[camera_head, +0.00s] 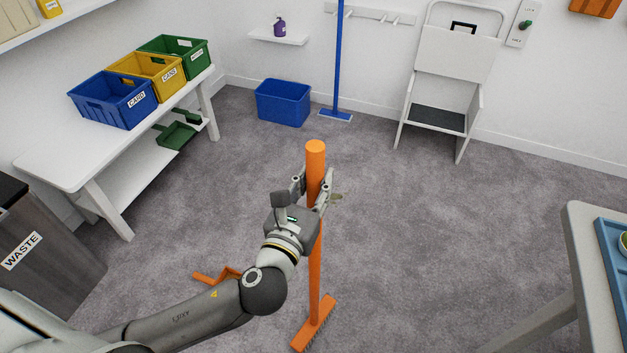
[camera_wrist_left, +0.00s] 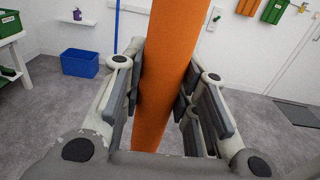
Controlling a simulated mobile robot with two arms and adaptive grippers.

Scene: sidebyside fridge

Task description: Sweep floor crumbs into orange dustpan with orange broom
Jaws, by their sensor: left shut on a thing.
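My left gripper (camera_head: 312,190) is shut on the handle of the orange broom (camera_head: 316,270). The broom stands nearly upright, with its bristled head low at the bottom of the head view. The handle also fills the middle of the left wrist view (camera_wrist_left: 168,75), between the fingers. The orange dustpan (camera_head: 228,274) lies on the floor to the left of the broom, partly hidden behind my left arm. My right gripper is not in view.
A white bench (camera_head: 60,155) with blue, yellow and green bins stands at the left, near a waste bin (camera_head: 50,255). A table (camera_head: 580,245) edges in right. The middle floor is clear.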

